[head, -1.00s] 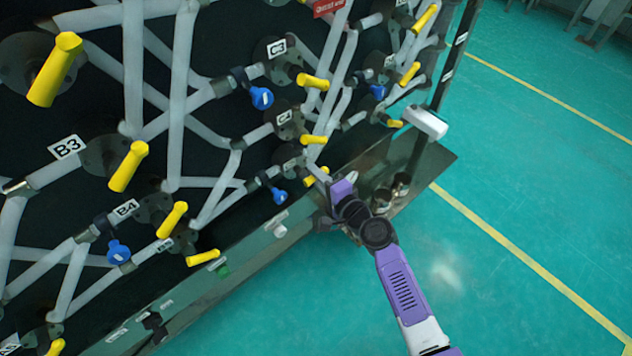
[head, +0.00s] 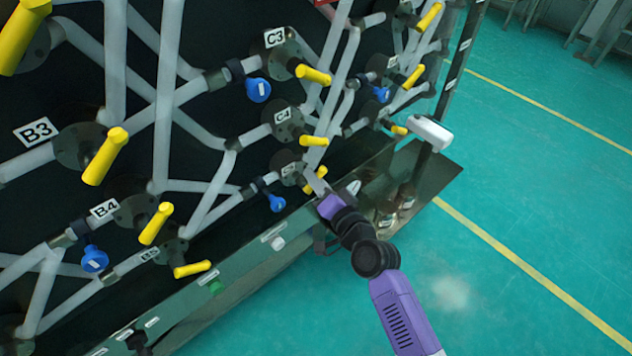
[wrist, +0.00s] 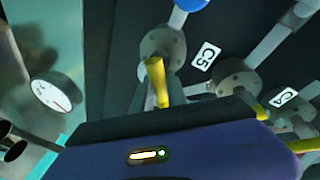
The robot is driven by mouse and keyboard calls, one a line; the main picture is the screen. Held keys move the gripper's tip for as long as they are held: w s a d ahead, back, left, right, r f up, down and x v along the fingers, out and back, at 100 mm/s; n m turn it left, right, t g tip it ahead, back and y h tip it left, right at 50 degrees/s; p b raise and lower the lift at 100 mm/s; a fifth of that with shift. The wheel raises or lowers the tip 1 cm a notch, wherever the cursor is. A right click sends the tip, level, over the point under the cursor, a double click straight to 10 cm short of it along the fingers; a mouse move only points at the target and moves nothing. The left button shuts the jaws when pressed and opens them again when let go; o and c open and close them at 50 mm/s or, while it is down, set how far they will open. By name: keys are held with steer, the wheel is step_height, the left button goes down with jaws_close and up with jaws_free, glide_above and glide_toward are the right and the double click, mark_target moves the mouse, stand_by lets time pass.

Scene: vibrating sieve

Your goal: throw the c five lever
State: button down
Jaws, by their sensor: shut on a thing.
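The C5 lever is a yellow handle (wrist: 157,80) on a round grey valve hub, beside the white C5 label (wrist: 206,56) in the wrist view. My gripper (head: 315,184) reaches the panel from the lower right and is shut on the C5 lever.
The C4 lever (head: 314,141) is just above, and a blue valve handle (head: 276,202) is left of my gripper. A metal ledge (head: 240,262) runs below the levers. A white-faced gauge (wrist: 52,93) is at left in the wrist view. Green floor is open at right.

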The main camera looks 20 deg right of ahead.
steer(key=shift+a+f, duration=0.3)
steer(key=shift+a, duration=0.15)
steer(key=c, duration=1.3)
jaws_free()
steer(key=shift+d+r, duration=0.1)
steer(key=shift+d, duration=0.1)
steer(key=s, duration=0.7)
steer(key=shift+s+d+r, duration=0.35)
steer(key=shift+s, duration=0.05)
steer(key=shift+d+r, duration=0.1)
